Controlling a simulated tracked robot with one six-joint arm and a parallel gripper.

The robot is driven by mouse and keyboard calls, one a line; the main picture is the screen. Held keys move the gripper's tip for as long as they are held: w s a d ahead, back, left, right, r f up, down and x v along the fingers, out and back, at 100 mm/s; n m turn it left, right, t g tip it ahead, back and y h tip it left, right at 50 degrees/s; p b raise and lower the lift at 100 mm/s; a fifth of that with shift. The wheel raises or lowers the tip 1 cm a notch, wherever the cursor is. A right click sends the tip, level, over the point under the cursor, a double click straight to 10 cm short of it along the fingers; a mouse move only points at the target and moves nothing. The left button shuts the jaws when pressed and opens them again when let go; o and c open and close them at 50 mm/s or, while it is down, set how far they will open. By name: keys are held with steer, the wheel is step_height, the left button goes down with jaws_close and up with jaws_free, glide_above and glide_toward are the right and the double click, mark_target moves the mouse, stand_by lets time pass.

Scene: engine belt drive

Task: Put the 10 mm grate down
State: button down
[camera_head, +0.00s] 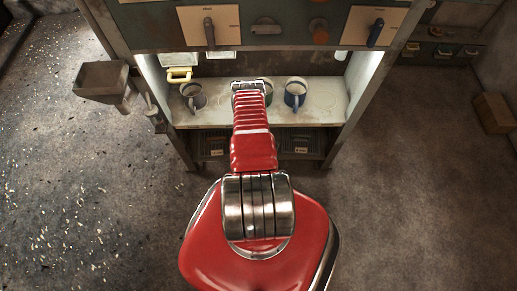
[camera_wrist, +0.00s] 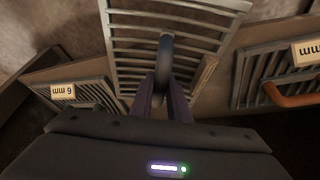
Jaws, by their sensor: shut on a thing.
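In the wrist view my gripper (camera_wrist: 165,92) is shut on the dark blue-grey handle (camera_wrist: 165,55) of a slatted metal grate (camera_wrist: 125,45). The grate extends upward from the fingers and is cut by the top edge; no size label shows on it. A grate labelled 6 mm (camera_wrist: 85,92) lies to its left. Another grate with an orange handle (camera_wrist: 290,95) lies to its right, its label cut off at the edge. In the head view my red arm hides the gripper and the held grate.
In the head view a shelf (camera_head: 222,115) bears a grey mug (camera_head: 192,96), a green mug (camera_head: 268,97) and a blue mug (camera_head: 295,93). Labelled grates (camera_head: 296,146) show below it. A hopper (camera_head: 103,80) stands left. Open floor (camera_head: 420,190) lies right.

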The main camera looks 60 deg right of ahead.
steer(key=shift+w+d+f, duration=0.15)
steer(key=shift+d+f, duration=0.15)
steer(key=c, duration=1.7)
jaws_free()
steer(key=shift+a, duration=0.1)
steer(key=shift+v, duration=3.75)
